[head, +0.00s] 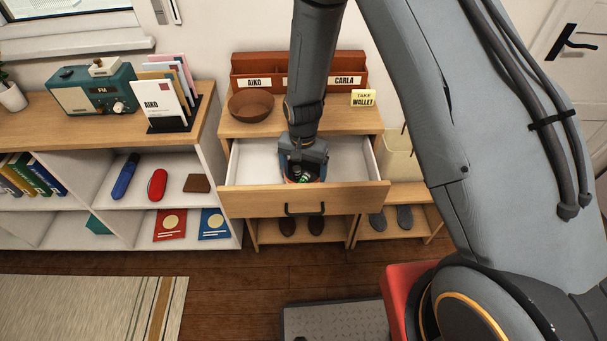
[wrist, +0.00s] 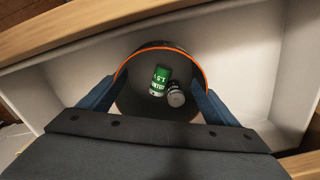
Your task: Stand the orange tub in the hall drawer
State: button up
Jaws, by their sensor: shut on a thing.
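The orange tub (wrist: 134,98) shows in the wrist view as a round, dark-inside container with an orange rim. My gripper (wrist: 155,92) is shut on it, one blue finger on each side. A green cylinder (wrist: 160,79) and a dark cylinder with a pale end (wrist: 176,95) lie in the tub. The open hall drawer (head: 245,160) has a white inside and a wooden front. In the head view my gripper (head: 303,170) is inside the drawer, near its front, and hides most of the tub. I cannot tell whether the tub touches the drawer floor.
On the cabinet top (head: 350,119) are a brown bowl (head: 251,105), a "TAKE WALLET" sign (head: 363,98) and a red-brown letter rack (head: 345,72). White shelves (head: 110,215) stand at the left. Shoes (head: 287,227) sit below the drawer. The drawer has free room on both sides.

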jog(key=shift+f, duration=0.2)
jog(key=shift+f, duration=0.1)
jog(key=o, duration=1.2)
notch_tip(320, 180, up, 12)
jog(key=b, duration=0.3)
jog(key=s+d+r+n, duration=0.1)
jog(key=s+d+r, duration=0.2)
jog(key=s+d, duration=0.2)
jog(key=s+d+r+n+t, duration=0.1)
jog(key=s+d+r+n, duration=0.1)
jog(key=s+d+r, duration=0.2)
jog(key=s+d+r+n, duration=0.1)
jog(key=s+d+r, duration=0.3)
jog(key=s+d, duration=0.2)
jog(key=shift+n, duration=0.4)
jog(key=shift+w, duration=0.1)
